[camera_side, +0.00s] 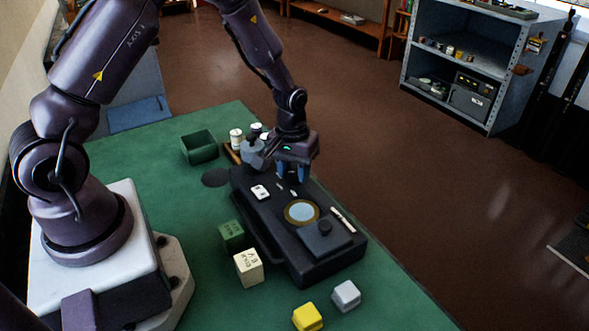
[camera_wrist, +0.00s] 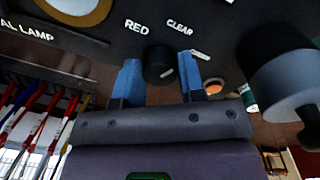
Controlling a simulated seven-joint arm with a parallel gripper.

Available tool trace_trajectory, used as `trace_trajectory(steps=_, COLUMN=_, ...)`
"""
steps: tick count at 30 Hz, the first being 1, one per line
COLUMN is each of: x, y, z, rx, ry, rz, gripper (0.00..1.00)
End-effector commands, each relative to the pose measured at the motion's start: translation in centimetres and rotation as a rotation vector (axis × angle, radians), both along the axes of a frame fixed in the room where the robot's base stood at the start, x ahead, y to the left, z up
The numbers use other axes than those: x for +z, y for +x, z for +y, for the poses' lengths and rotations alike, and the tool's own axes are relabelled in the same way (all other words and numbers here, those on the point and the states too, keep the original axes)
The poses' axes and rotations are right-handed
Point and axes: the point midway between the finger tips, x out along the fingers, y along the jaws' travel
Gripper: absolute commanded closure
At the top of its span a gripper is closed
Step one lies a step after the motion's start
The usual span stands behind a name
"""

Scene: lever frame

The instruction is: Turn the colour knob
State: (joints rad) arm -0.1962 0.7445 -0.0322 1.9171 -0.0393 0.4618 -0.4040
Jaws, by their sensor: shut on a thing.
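The colour knob (camera_wrist: 158,65) is a small black round knob on the dark panel, below the printed words RED and CLEAR in the wrist view. A short white mark (camera_wrist: 200,57) sits to its right, under CLEAR. My gripper (camera_wrist: 158,80) has its blue fingers on either side of the knob and is shut on it. In the side view my gripper (camera_side: 289,174) points down at the far end of the black lamp box (camera_side: 312,270). The knob is hidden by the fingers there.
A round lens (camera_side: 301,213) and a white switch (camera_side: 260,192) are on the box. A grey cylinder (camera_wrist: 285,85) stands close right of my gripper in the wrist view. A green bin (camera_side: 198,149) and several blocks, including a yellow one (camera_side: 307,317), are on the green table.

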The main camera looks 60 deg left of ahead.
Motion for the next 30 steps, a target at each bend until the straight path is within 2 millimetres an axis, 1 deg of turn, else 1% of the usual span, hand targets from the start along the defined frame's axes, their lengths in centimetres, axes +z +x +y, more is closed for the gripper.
trace_trajectory(steps=6, x=0.05, y=0.01, z=0.05, rx=-0.189, ry=-0.001, rz=-0.001, gripper=0.87)
trace_trajectory(steps=15, x=0.06, y=-0.01, z=0.1, rx=-0.392, ry=-0.001, rz=0.0, gripper=0.87)
trace_trajectory(steps=21, x=0.06, y=0.0, z=0.15, rx=-0.467, ry=-0.001, rz=0.0, gripper=0.87)
trace_trajectory(steps=30, x=0.08, y=0.02, z=0.14, rx=-0.504, ry=-0.001, rz=0.0, gripper=0.87)
